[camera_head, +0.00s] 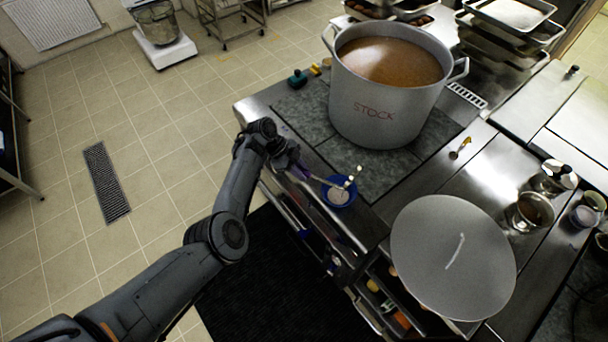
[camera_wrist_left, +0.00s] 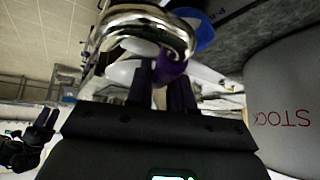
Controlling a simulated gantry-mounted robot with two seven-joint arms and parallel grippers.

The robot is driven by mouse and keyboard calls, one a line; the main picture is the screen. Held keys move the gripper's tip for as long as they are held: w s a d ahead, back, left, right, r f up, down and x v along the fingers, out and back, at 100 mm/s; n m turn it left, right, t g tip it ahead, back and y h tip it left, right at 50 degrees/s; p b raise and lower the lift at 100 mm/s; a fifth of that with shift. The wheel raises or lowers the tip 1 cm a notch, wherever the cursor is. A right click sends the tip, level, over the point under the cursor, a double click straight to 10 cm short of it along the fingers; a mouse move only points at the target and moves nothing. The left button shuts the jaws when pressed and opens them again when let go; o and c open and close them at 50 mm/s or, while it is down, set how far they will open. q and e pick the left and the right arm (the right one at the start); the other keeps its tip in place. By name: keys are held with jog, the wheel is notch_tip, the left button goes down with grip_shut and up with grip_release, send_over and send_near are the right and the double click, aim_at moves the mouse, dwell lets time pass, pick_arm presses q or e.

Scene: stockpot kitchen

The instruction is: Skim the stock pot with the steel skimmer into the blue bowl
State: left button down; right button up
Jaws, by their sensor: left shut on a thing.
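The grey stock pot (camera_head: 375,105), marked STOCK and full of brown liquid, stands on the dark cooktop; its side also shows in the wrist view (camera_wrist_left: 285,85). My left gripper (camera_head: 297,171) is shut on the steel skimmer (camera_head: 319,181), beside the cooktop's front edge. Purple parts and a shiny steel loop (camera_wrist_left: 150,22) show close to the fingers in the wrist view. The skimmer reaches over the blue bowl (camera_head: 328,199), which has something pale inside; whether they touch is unclear. A dark finger-like shape, possibly my right gripper (camera_wrist_left: 46,117), is at the wrist view's left.
A large round lid (camera_head: 453,255) lies on the counter at right. Small pots (camera_head: 530,212) stand beyond it. Stacked metal trays (camera_head: 510,30) are behind the pot. An open drawer (camera_head: 385,298) holds several items below the counter edge.

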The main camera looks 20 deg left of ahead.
pick_arm(q)
jog(key=shift+w+a+f+h+b, duration=0.1)
jog(key=shift+a+f+h+b, duration=0.2)
jog(key=shift+f+b, duration=0.55)
jog(key=shift+w+a+f+h+b, duration=0.15)
jog(key=shift+f+h+b, duration=0.25)
jog(key=shift+b, duration=0.8)
jog(key=shift+a+f+g+h+b, duration=0.35)
jog(key=shift+f+h+b, duration=0.4)
jog(key=shift+b, duration=1.45)
jog(key=shift+n, duration=0.3)
jog(key=shift+r, duration=0.1)
